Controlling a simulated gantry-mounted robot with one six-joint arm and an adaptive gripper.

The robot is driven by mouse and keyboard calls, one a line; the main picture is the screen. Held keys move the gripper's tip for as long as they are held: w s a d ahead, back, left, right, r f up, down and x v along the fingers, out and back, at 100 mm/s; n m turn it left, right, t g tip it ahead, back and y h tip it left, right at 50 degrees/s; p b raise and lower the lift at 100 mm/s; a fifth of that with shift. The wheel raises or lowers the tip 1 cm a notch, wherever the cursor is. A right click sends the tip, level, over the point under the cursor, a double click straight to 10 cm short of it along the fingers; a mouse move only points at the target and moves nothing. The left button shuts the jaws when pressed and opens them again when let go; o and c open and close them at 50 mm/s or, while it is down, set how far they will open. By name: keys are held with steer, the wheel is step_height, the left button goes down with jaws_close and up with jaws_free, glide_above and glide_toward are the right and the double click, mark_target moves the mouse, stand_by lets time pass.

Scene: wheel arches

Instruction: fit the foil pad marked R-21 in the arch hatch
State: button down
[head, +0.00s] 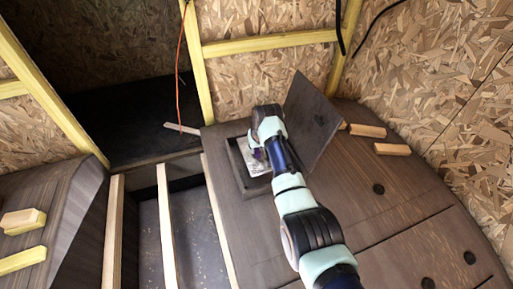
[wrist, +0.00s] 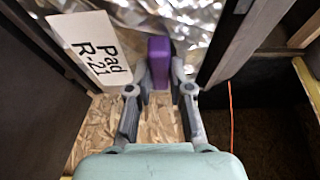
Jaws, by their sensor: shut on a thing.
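The silvery foil pad (wrist: 195,25) fills the top of the wrist view, with a white label (wrist: 95,50) reading "Pad R-21" and a purple grip block (wrist: 159,62). My gripper (wrist: 160,88) is shut on the purple block. In the head view the foil pad (head: 255,168) is partly hidden by my gripper (head: 255,150) and shows within the arch hatch opening (head: 241,183). The hatch lid (head: 315,120) stands open and tilted at the right of the opening. Dark edges flank the pad in the wrist view. I cannot tell whether the pad is fully seated.
Wooden blocks (head: 368,130) lie on the arch right of the lid. Light wooden battens (head: 168,220) span the floor at the left. An orange cord (head: 179,70) hangs behind, near a yellow wall frame (head: 197,65). A second arch (head: 40,195) stands at far left.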

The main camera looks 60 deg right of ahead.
steer(key=shift+f+b, duration=1.05)
steer(key=shift+f, duration=1.3)
steer(key=shift+f, duration=0.25)
steer(key=c, duration=1)
jaws_free()
steer(key=shift+r, duration=0.1)
steer(key=v, duration=1.2)
